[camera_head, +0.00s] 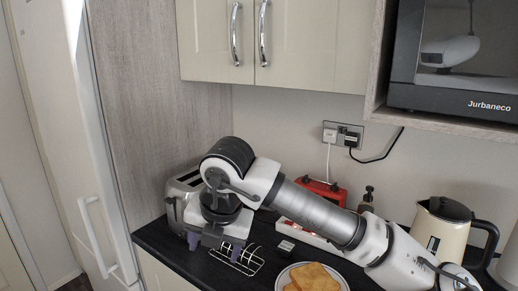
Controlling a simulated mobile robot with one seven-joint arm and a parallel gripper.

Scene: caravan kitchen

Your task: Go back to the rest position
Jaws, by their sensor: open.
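My gripper (216,246) is at the left end of the dark counter, pointing down, with its two purple-grey fingers apart. I see nothing between them. My arm reaches in from the lower right and bends above the gripper. The gripper is in front of a silver toaster (178,196) and partly hides it. A small wire rack (247,266) is just right of the fingers; I cannot tell whether they touch it.
A plate (343,284) with toast (312,277) is at the front of the counter, beneath my arm. A cream kettle (447,232) stands at the right. A red item (325,190) and a dark bottle (367,198) are behind my arm. Cabinets (300,45) and a microwave (455,95) hang above.

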